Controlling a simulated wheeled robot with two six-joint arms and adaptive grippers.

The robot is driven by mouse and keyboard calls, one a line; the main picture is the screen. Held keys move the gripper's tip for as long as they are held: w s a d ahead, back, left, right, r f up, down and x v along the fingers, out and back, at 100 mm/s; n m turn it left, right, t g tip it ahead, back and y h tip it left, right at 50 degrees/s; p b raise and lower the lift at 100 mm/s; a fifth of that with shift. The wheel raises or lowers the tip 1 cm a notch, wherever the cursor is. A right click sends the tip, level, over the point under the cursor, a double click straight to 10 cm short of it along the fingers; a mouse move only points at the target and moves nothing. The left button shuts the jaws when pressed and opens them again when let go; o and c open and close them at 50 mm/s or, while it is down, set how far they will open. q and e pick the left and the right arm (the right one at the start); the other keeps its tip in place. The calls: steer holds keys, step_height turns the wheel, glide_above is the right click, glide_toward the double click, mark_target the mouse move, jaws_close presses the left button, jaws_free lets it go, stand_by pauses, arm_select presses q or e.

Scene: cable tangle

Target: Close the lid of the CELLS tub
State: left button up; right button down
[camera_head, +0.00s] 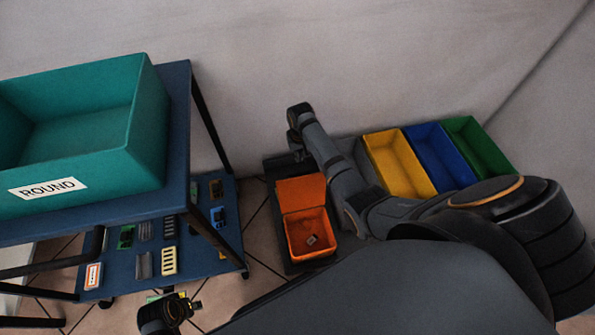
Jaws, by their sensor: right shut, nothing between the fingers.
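An open orange tub (309,238) sits on a dark base at the centre of the view, with a small grey item (311,239) inside. Its orange lid (302,192) is swung open on the tub's far side. No CELLS label is readable. My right gripper (299,156) is shut and empty, just beyond the lid's far edge; whether it touches the lid cannot be told. What looks like my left gripper (190,304) shows small at the bottom left, away from the tub, its fingers unclear.
Yellow (398,164), blue (437,158) and green (479,147) bins stand right of the tub, beyond my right arm. A teal bin (145,120) marked ROUND stands on a blue cart (178,90) at left. Several small parts lie on its lower shelf (232,240).

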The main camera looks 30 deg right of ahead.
arm_select(q)
step_height(320, 180, up, 8)
steer(key=d+b, duration=0.2)
steer(key=b, duration=0.2)
steer(key=shift+d+r+t+h, duration=0.2)
steer(key=shift+d+t+h, duration=0.1)
arm_select(e)
step_height(320, 180, down, 7)
steer(key=shift+a+m, duration=0.3)
steer(key=shift+a, duration=0.05)
steer(key=shift+s+f, duration=0.1)
arm_select(q)
steer(key=shift+r, duration=0.1)
